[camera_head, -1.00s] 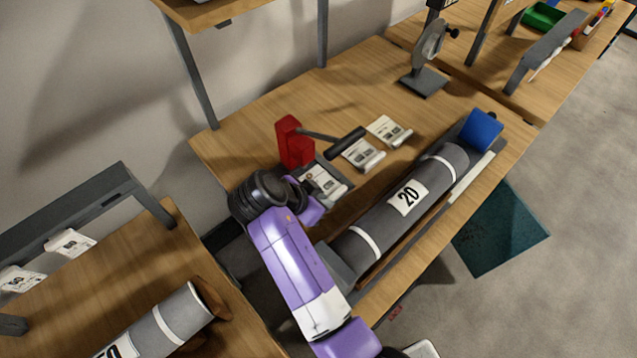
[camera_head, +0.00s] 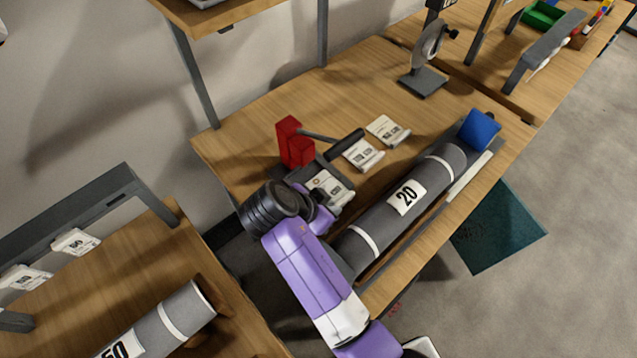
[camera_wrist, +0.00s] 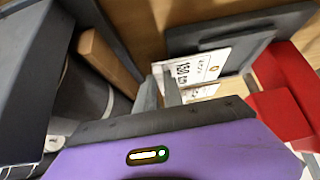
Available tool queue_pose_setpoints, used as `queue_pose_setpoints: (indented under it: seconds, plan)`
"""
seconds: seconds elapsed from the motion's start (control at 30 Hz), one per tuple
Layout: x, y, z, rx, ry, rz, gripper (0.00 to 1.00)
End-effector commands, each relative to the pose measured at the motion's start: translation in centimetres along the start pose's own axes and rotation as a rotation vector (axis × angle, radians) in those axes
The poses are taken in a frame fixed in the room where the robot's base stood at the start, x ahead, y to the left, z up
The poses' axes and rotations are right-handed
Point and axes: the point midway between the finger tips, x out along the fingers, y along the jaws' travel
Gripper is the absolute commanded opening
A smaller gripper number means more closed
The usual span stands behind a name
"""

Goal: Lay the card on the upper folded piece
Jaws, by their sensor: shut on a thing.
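My gripper (camera_wrist: 168,90) is shut on the edge of a white card (camera_wrist: 197,70) printed with 150, in the wrist view. The card is over or on a dark flat plate beside a red block. In the head view this card (camera_head: 328,188) shows just beyond my wrist; the fingertips are hidden. Two similar white pieces, each with a curled or folded lower edge, lie on the table: one nearer (camera_head: 362,154) and one higher in the picture (camera_head: 387,131). I cannot tell for sure which is the upper folded piece.
A red block (camera_head: 295,143) with a dark-handled lever (camera_head: 345,143) stands beside the card. A grey roll (camera_head: 385,218) marked 20 lies along the table's front, with a blue block (camera_head: 480,128) at its far end. Bare wood (camera_head: 255,125) lies behind the lever.

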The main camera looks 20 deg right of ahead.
Motion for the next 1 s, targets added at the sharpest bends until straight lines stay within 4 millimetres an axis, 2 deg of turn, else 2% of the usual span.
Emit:
queue_pose_setpoints:
  seconds: [1.0]
  plan:
    - [-3.6, 0.0, -2.8, 0.001, 0.0, 0.001, 0.0]
